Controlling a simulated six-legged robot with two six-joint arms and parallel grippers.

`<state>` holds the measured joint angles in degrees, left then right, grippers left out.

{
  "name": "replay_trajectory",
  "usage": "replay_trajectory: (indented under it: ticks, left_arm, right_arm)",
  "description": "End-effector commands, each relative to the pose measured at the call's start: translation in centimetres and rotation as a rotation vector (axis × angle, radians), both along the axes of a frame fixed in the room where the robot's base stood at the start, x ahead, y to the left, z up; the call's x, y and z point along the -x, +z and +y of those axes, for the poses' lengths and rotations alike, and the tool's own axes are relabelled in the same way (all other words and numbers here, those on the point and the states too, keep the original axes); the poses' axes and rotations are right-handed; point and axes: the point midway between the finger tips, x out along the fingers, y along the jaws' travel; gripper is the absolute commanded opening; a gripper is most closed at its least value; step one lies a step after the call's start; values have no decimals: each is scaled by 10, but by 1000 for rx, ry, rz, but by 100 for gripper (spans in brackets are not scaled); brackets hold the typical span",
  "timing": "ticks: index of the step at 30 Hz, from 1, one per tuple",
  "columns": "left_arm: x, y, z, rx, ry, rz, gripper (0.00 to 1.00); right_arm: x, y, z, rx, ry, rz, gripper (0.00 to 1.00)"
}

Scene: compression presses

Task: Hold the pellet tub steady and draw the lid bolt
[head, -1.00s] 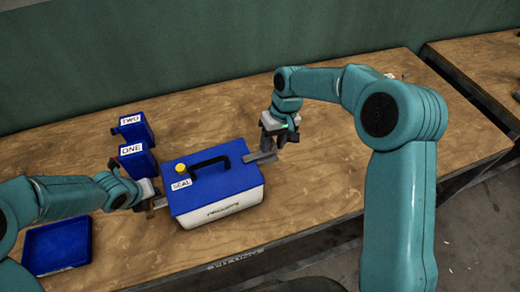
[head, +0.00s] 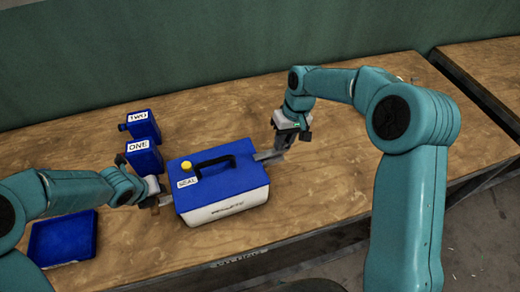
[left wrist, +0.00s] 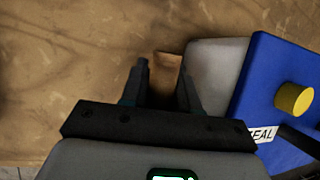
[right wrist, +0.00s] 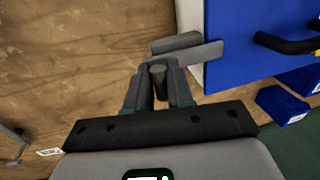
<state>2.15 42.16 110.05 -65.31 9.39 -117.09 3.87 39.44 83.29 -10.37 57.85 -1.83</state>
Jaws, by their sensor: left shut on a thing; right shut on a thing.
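The pellet tub (head: 232,207) is a white box with a blue lid (head: 222,180), a black carry handle and a yellow knob (head: 186,166) beside a SEAL label. My left gripper (head: 154,201) is at the tub's left side, shut on a small brownish grip piece (left wrist: 168,68) beside the white wall. The lid bolt (head: 268,155) is a grey flat bar sticking out at the tub's right side. My right gripper (head: 284,140) is shut on the bolt's upright grey peg (right wrist: 158,75). The fingers partly hide the peg.
Two blue containers, ONE (head: 144,158) and TWO (head: 143,126), stand behind the tub on the left. An empty-looking blue tray (head: 62,238) lies at front left.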

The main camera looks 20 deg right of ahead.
Motion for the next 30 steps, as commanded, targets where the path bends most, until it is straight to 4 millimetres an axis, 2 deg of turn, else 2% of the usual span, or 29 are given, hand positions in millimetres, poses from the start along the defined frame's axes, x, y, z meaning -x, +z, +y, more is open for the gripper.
replay_trajectory:
  ticks: [27,28,30]
  left_arm:
    - [2,-3,2,-4,4,8,0]
    - [2,-3,2,-4,4,8,0]
    - [2,-3,2,-4,4,8,0]
  right_arm:
    - [-2,0,-30,3,-3,-3,0]
    - [-2,0,-30,3,-2,-2,31]
    - [-2,0,-29,3,-1,-2,51]
